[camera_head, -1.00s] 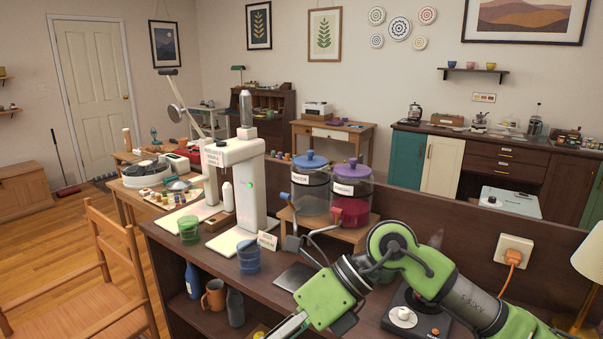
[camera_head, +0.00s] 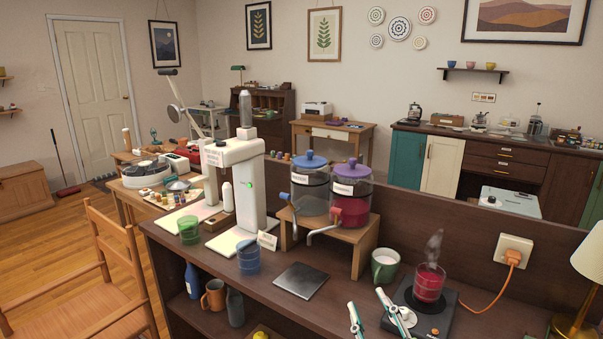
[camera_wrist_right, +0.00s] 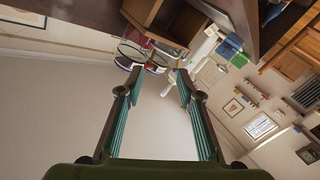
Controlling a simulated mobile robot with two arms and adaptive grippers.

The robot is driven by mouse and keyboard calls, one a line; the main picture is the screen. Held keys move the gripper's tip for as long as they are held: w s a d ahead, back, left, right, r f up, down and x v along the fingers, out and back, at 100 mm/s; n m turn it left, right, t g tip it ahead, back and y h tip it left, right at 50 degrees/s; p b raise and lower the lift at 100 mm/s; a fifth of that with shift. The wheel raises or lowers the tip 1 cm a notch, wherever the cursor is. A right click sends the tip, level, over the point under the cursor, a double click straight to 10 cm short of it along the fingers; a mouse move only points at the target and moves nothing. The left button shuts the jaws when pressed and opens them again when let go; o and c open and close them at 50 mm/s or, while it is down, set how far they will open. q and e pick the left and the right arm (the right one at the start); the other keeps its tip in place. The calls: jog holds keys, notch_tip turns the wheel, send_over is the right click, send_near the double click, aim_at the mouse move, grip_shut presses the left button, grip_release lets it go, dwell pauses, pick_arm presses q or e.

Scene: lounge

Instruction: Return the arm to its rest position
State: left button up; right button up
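My right gripper (camera_head: 369,304) shows at the bottom of the head view. Only its two pale, green-edged fingers are in frame, spread apart with nothing between them. They appear in front of the dark counter (camera_head: 345,287), just left of the hot plate; their height above it is hard to tell. In the right wrist view the same gripper (camera_wrist_right: 169,72) is also open and empty, and the room looks tilted beyond it. The rest of my right arm is out of the head view. My left gripper is not in view.
A steaming glass of red liquid (camera_head: 430,284) stands on a black hot plate (camera_head: 438,322). Two dispenser jars stand on a wooden stand (camera_head: 363,239). A dark square plate (camera_head: 301,280) lies left of the mug. A lamp (camera_head: 590,256) is at right.

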jog(key=s+d+f+m+g+h, duration=0.1)
jog(key=s+d+f+g, duration=0.15)
jog(key=f, duration=0.35)
jog(key=s+d+f+m+g+h, duration=0.1)
jog(key=s+d+f+m+g, duration=0.1)
jog(key=s+f, duration=0.3)
jog(key=s+d+f+m+g, duration=0.1)
jog(key=s+f+g, duration=0.4)
jog(key=s+f, duration=0.4)
jog(key=s+d+f+m+g, duration=0.15)
jog(key=s+f+g, duration=0.35)
jog(key=s, duration=0.6)
notch_tip(320, 180, down, 27)
jog(key=s, duration=0.3)
jog(key=s+d+f+g+p, duration=0.1)
jog(key=s+d+f+g, duration=0.1)
jog(key=s+f, duration=1.3)
jog(key=shift+s+d+f+n, duration=0.4)
jog(key=shift+s+d, duration=0.3)
jog(key=shift+s, duration=0.25)
